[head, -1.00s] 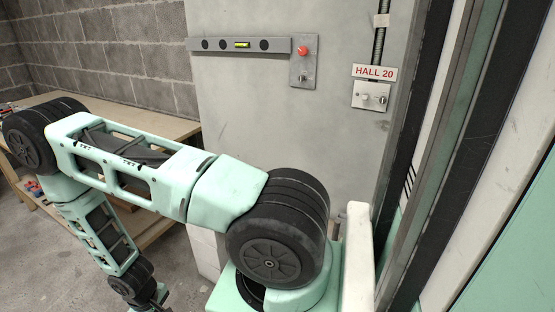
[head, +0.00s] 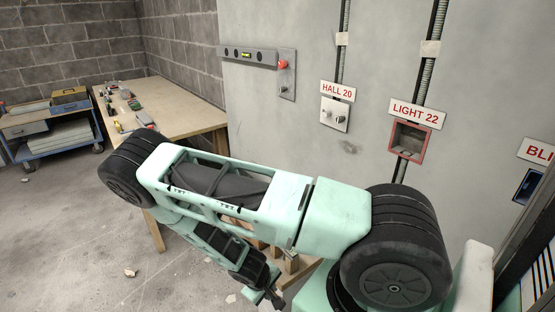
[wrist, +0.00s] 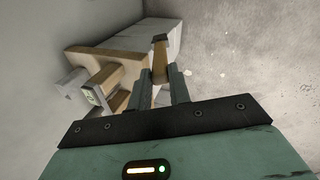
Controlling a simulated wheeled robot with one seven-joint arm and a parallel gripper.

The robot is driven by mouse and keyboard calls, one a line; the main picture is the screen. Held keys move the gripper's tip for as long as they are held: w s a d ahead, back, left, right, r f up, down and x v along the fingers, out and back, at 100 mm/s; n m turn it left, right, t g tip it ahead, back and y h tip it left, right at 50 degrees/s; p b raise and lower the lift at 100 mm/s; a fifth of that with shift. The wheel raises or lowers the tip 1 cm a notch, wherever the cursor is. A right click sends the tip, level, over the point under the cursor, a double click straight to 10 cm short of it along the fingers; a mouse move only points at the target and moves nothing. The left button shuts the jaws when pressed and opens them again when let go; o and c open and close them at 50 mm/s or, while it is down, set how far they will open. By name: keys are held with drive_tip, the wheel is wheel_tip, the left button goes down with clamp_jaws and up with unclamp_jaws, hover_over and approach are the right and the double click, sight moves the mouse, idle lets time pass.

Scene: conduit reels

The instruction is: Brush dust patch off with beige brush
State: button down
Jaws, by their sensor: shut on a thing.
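My gripper (wrist: 160,82) is shut on a tan, wood-coloured piece with a dark end, which looks like the beige brush (wrist: 159,58). It sticks out between the two fingers in the wrist view. In the head view, the hand end of my arm hangs low at the bottom middle, and the brush cannot be made out there.
A red-framed LIGHT 22 box (head: 408,141) is on the wall to the right. A level (head: 249,56) and a red-button plate (head: 286,74) are to the left. A wooden workbench (head: 190,112) with small items and a blue cart (head: 52,130) stand at left. Debris dots the open floor.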

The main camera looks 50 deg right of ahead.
drive_tip(key=d+r+m+g+h+p, duration=0.3)
drive_tip(key=d+r+h+p, duration=0.5)
drive_tip(key=r, duration=1)
drive_tip(key=w+d+r+h+p, duration=0.1)
drive_tip(key=w+r+h, duration=0.25)
drive_tip(key=r, duration=0.55)
drive_tip(key=w+d+r+h+p, duration=0.15)
drive_tip(key=w+r, duration=0.25)
drive_tip(key=r, duration=0.5)
drive_tip(key=shift+n+g, duration=0.4)
drive_tip(key=shift+g, duration=0.2)
drive_tip(key=shift+s+p+x, duration=0.2)
drive_tip(key=shift+p+x, duration=0.2)
drive_tip(key=shift+x, duration=2)
drive_tip(key=shift+s+d, duration=0.1)
drive_tip(key=shift+d, duration=0.35)
